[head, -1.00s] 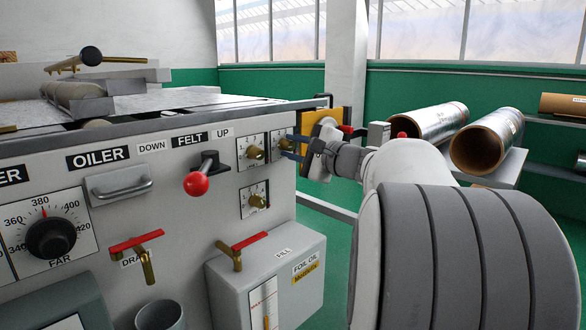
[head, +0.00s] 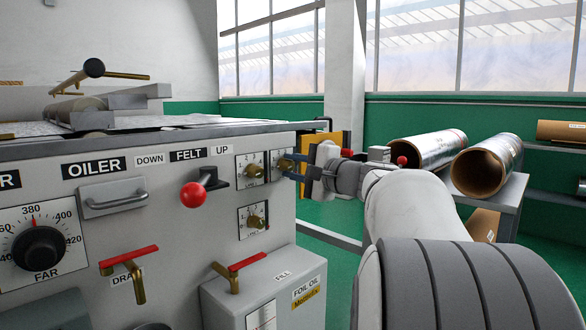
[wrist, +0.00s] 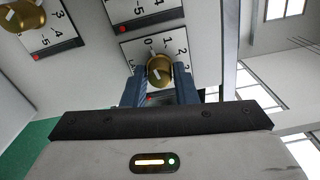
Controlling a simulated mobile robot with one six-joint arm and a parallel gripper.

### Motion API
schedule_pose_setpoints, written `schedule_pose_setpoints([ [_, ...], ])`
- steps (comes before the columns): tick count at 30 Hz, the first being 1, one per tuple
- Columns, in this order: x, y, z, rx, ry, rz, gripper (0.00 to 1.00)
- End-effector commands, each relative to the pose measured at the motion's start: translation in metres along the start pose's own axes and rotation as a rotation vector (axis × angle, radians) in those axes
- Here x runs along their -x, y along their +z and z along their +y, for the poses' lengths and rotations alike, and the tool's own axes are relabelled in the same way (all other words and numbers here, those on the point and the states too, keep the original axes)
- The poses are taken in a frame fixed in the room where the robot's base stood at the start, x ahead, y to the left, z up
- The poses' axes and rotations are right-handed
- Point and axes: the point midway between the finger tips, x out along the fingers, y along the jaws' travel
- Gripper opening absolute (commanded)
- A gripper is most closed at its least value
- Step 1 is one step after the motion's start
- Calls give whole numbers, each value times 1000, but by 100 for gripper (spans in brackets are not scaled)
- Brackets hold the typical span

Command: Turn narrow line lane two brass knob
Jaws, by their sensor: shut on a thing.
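Three small dial plates with brass knobs are on the machine's front panel in the head view. The upper right brass knob (head: 282,163) is between the blue fingers of my gripper (head: 290,167), which is shut on it. In the wrist view the fingers sit on both sides of this knob (wrist: 160,67), over a white numbered plate (wrist: 130,48); a pale line marks the knob's face. The upper left brass knob (head: 253,169) and the lower brass knob (head: 254,222) are free. The labels naming line and lane are too small to read.
A red-balled lever (head: 193,193) sticks out left of the dials. A grey foil oil box (head: 270,290) and a red-handled drain valve (head: 130,262) project below. Foil rolls (head: 428,149) lie on a stand at right. A yellow panel (head: 318,150) stands behind my gripper.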

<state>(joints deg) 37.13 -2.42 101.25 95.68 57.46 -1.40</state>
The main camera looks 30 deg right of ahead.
Motion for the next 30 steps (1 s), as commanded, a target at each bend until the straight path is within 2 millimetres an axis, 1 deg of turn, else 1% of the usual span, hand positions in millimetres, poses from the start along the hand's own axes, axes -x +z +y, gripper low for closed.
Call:
schedule_pose_setpoints([
  [1,0,0,1,0,2,-2,28],
  [8,0,0,1,-1,1,-1,47],
  [14,0,0,0,-1,0,-1,48],
  [17,4,0,0,-1,0,0,48],
  [20,15,0,-2,-1,0,3,48],
  [27,57,0,-2,-1,0,4,48],
  [30,69,0,-1,-1,0,2,48],
])
